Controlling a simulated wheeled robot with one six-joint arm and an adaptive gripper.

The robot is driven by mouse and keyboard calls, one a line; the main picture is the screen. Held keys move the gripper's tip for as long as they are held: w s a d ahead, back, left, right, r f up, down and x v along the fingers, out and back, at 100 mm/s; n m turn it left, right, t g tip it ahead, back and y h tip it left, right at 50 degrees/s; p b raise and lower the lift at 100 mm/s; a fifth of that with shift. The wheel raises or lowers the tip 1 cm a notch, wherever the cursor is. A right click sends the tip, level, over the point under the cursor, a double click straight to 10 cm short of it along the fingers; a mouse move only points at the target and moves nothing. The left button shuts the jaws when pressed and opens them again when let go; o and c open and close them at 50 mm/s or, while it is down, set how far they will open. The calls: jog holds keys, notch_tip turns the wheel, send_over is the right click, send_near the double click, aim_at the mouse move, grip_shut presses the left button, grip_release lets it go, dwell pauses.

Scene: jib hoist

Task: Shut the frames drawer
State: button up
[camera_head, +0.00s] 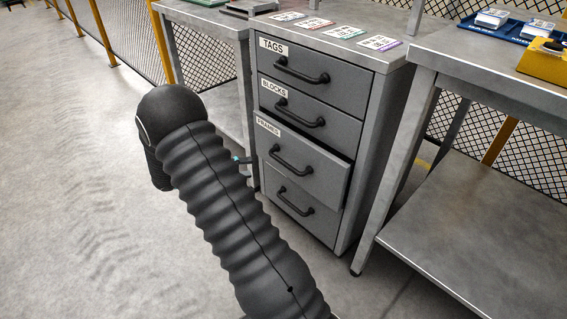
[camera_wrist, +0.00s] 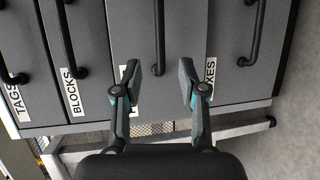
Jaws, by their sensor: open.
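The frames drawer (camera_head: 325,178) is the third one down in the grey cabinet. Its front stands out a little past the drawers above, so it is partly open. Its black bar handle (camera_head: 290,162) is bare in the head view. In the wrist view the drawer front (camera_wrist: 185,40) faces me, with its handle (camera_wrist: 158,38) lined up between my fingers. My gripper (camera_wrist: 157,72) is open and its fingers hide much of the drawer's label. I cannot tell whether they touch the drawer. In the head view my arm hides most of the gripper.
The tags drawer (camera_head: 340,75) and blocks drawer (camera_head: 340,118) above look shut. A bottom drawer (camera_head: 325,220) lies below. A workbench (camera_head: 480,60) with a blue tray (camera_head: 510,28) and yellow box (camera_head: 542,62) stands at right. Floor at left (camera_head: 70,180) is clear.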

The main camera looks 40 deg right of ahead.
aim_at(283, 162)
jog(key=p+x, duration=0.1)
jog(key=x, duration=1.2)
jog(key=shift+s+d, duration=0.1)
grip_shut()
